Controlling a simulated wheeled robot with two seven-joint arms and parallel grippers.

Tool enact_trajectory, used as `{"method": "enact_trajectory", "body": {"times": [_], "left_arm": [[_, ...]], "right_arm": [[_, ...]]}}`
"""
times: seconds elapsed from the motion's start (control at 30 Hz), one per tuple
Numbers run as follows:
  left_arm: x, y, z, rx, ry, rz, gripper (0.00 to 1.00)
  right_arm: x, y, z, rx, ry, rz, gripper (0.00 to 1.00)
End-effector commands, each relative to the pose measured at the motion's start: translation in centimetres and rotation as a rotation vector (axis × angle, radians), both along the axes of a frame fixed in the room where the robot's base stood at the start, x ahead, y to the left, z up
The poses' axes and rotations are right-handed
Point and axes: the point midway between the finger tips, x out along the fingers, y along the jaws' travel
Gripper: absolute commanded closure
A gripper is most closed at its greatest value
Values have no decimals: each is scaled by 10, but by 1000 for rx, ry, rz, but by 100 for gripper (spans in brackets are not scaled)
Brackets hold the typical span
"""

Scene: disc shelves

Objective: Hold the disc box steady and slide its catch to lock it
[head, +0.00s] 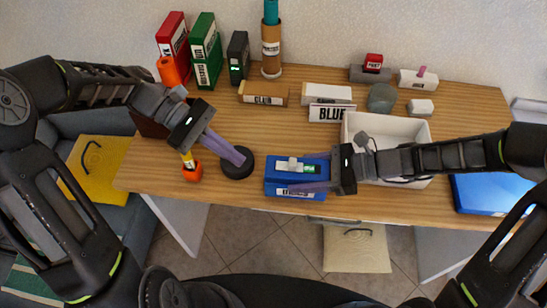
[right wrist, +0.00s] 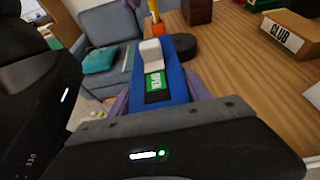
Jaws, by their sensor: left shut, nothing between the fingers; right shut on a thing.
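The blue disc box (head: 272,178) lies near the table's front edge in the head view. Its pale catch (head: 291,164) sits on top beside a green label. In the right wrist view the catch (right wrist: 151,52) stands beyond the green label (right wrist: 155,81), which seems to read OPEN. My right gripper (head: 300,172) comes from the right and is shut on the box, one finger along each long side. My left gripper (head: 240,159) is shut and empty, left of the box and apart from it, its tips over a round black object (head: 237,170).
An orange-based item (head: 192,172) stands left of the black object. A white tray (head: 418,128) lies under my right forearm. Red (head: 172,36), green (head: 206,50) and dark (head: 238,57) boxes stand at the back left. Table (head: 240,125) behind the disc box is clear.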

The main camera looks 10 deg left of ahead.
Motion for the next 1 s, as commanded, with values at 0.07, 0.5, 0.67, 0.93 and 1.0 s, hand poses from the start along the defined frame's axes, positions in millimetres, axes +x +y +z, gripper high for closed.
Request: {"method": "enact_trajectory", "body": {"times": [0.07,0.5,0.67,0.93,1.0], "left_arm": [[4,16,-2,-59,90,145,100],[15,48,0,-188,257,420,100],[15,48,0,-186,256,418,100],[15,44,-1,-186,255,414,100],[15,41,-2,-186,257,413,100]], "right_arm": [[0,0,0,0,0,0,95],[0,0,0,0,0,0,95],[0,0,0,0,0,0,95],[0,0,0,0,0,0,95],[0,0,0,0,0,0,95]]}}
